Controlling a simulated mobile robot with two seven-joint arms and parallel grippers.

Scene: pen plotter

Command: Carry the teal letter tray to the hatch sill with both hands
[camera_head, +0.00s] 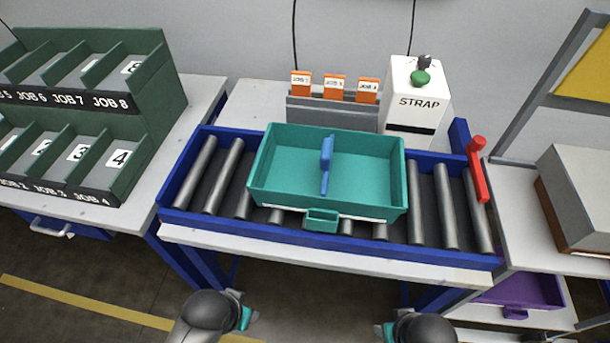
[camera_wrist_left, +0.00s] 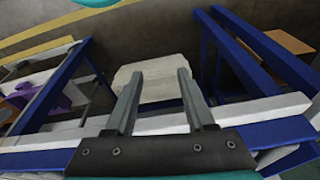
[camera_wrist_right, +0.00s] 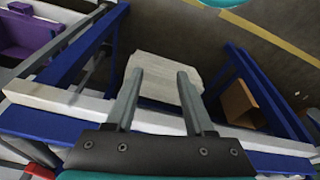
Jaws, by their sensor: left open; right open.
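The teal letter tray (camera_head: 278,200) sits level on the roller conveyor, with a blue upright piece (camera_head: 326,165) inside and a teal handle (camera_head: 321,220) on its near side. My left gripper (camera_wrist_left: 156,78) is open and empty, its two fingers apart. My right gripper (camera_wrist_right: 160,76) is open and empty too. In the head view both wrists show at the bottom edge, in front of the conveyor and apart from the tray; their fingers are mostly hidden there. I cannot make out the hatch sill.
The conveyor's blue frame (camera_head: 185,178) has a red lever (camera_head: 478,170) at its right end. Behind stand orange job cards (camera_head: 334,88) and a white STRAP box (camera_head: 415,105). A green job sorter (camera_head: 150,75) is left; a grey box (camera_head: 580,190) is right.

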